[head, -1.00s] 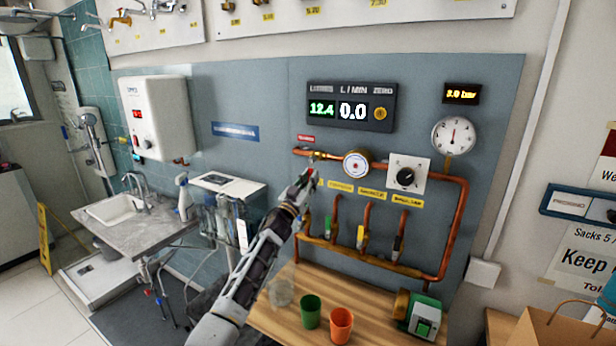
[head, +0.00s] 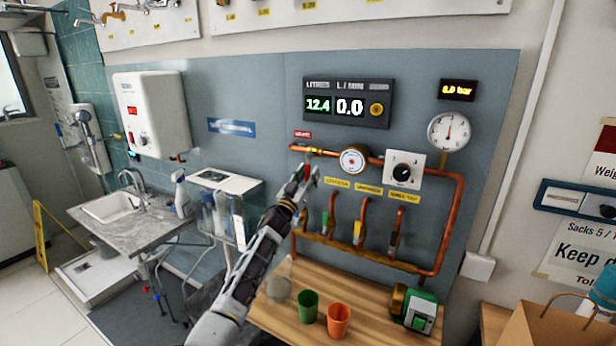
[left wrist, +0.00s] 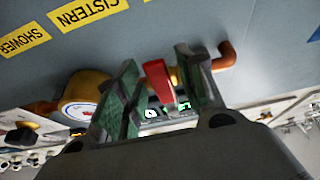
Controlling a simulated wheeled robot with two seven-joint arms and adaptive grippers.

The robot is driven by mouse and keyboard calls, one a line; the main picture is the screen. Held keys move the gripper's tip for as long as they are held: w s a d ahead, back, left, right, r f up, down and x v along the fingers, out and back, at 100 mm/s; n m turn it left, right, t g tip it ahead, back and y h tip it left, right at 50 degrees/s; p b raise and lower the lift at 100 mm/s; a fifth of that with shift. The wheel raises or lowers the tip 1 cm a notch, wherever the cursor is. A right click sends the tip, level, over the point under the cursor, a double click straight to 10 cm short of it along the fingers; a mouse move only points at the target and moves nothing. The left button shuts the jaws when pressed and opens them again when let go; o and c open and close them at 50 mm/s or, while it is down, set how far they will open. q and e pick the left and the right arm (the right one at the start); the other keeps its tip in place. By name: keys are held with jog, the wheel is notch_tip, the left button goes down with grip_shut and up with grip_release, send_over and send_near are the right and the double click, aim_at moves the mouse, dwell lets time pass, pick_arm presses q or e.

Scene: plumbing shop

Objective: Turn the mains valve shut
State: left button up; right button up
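The mains valve's red lever (left wrist: 158,82) shows in the left wrist view between the two fingers of my left gripper (left wrist: 160,92). The fingers are apart, with a visible gap on each side of the lever. In the head view, my left gripper (head: 301,180) is at the left end of the upper copper pipe (head: 330,153), below a small red label (head: 303,135). It partly hides the valve, so the lever's exact angle is hard to tell there. My right gripper is in neither view.
A round meter (head: 354,159) and a dial plate (head: 404,171) sit on the pipe to the right. A pressure gauge (head: 449,131) is above them. Branch taps hang below. Cups, including a green one (head: 308,306), and a pump (head: 414,308) stand on the wooden bench (head: 375,326).

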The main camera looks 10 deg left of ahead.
pick_arm(q)
jog(key=shift+s, duration=0.1)
jog(key=v, duration=1.1)
jog(key=shift+s+f, duration=0.25)
jog(key=shift+s, duration=0.1)
dwell(0.4)
jog(key=shift+a, duration=0.2)
